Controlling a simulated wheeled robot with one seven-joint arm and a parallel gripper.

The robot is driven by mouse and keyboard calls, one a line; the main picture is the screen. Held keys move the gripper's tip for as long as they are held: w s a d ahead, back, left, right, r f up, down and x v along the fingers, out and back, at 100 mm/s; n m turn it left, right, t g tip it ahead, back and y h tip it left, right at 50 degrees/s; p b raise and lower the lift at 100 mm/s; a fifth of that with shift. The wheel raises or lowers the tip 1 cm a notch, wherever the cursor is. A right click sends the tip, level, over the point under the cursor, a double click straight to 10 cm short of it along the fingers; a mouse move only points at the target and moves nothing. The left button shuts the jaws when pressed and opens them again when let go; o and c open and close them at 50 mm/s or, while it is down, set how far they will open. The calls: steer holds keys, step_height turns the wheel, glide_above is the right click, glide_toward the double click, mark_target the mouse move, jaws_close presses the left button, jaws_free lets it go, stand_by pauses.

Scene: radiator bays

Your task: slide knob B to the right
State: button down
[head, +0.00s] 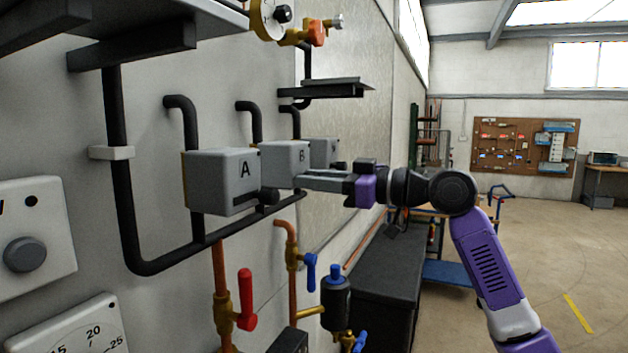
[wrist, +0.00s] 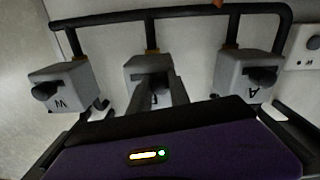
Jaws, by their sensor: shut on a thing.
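Box B (head: 283,165) is a grey box on the wall, between box A (head: 222,180) and a third grey box (head: 324,152) farther along. In the wrist view box B (wrist: 146,65) is upside down in the middle. My gripper (head: 306,181) reaches to its front from the right. In the wrist view its fingers (wrist: 158,90) are closed around the dark knob B (wrist: 153,79), mostly covered by them. The fingers hide knob B in the head view. Knob B's place along its travel cannot be told.
Black pipes (head: 116,150) run behind and below the boxes. Below them are a red-handled valve (head: 246,300) and a blue-handled valve (head: 310,272). A black shelf (head: 328,90) juts out above. Open floor (head: 560,250) lies to the right.

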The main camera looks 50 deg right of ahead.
stand_by(0.3)
steer(key=shift+w+d+b, duration=0.25)
steer(key=shift+w+d, duration=0.05)
steer(key=shift+d, duration=0.7)
steer(key=shift+w+d+b, duration=0.25)
steer(key=shift+w+d, duration=0.05)
steer(key=shift+d, duration=0.65)
steer(key=c, duration=1.2)
jaws_free()
steer(key=shift+d, duration=0.1)
steer(key=b+v, duration=0.2)
steer(key=v, duration=0.5)
steer(key=shift+s, duration=0.35)
